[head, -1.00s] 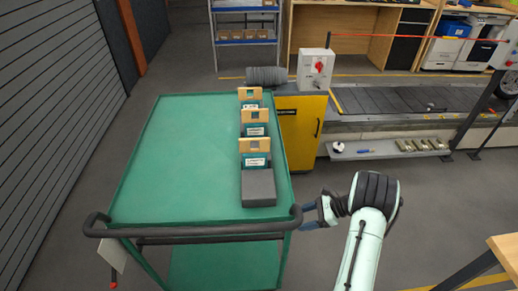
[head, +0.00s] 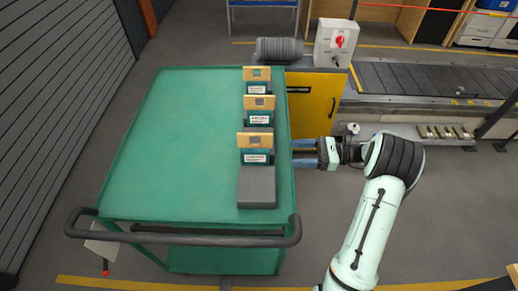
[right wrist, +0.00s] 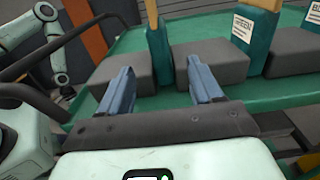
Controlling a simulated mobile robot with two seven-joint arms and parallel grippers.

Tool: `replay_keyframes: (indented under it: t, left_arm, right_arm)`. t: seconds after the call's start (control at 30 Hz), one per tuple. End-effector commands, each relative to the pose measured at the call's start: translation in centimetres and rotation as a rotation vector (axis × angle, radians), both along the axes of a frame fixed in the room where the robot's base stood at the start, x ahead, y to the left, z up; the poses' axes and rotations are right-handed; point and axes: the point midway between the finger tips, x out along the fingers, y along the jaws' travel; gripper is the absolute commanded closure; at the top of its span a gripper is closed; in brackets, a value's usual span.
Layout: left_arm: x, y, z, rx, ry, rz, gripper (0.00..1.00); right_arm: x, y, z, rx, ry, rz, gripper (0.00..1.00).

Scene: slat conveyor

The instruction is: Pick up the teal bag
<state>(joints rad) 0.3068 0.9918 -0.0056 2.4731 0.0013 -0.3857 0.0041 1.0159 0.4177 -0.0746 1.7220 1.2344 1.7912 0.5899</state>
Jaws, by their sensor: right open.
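Three teal bags with tan tops and white labels stand in a row along the right side of the green trolley: a near one (head: 255,156), a middle one (head: 259,118) and a far one (head: 257,88). My right gripper (head: 298,154) is open and empty at the trolley's right edge, level with the near bag and apart from it. In the right wrist view, one teal bag (right wrist: 160,50) stands upright ahead, in line with the gap between the blue-grey fingers. A second labelled bag (right wrist: 257,30) is to its right. My left gripper is not in view.
A grey block (head: 257,186) lies in front of the near bag. The green trolley (head: 180,150) is bare on its left half. A dark handle bar (head: 185,236) crosses its near end. A yellow cabinet (head: 318,105) and the conveyor (head: 430,80) stand beyond on the right.

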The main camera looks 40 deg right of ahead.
Motion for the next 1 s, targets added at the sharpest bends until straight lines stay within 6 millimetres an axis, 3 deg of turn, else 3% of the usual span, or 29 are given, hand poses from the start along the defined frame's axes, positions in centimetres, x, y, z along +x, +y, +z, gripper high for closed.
replay_keyframes:
  t: [0.4, 0.67, 1.0]
  left_arm:
    - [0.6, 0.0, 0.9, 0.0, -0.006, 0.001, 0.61]
    - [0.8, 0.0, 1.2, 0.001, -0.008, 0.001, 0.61]
    - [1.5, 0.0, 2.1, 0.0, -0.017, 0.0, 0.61]
  right_arm:
    - [4.3, 5.3, 0.2, 0.008, -0.006, 0.008, 0.35]
    - [5.6, 6.8, 0.0, 0.007, -0.004, 0.006, 0.35]
    - [8.5, 10.2, -0.7, 0.007, -0.006, 0.006, 0.35]
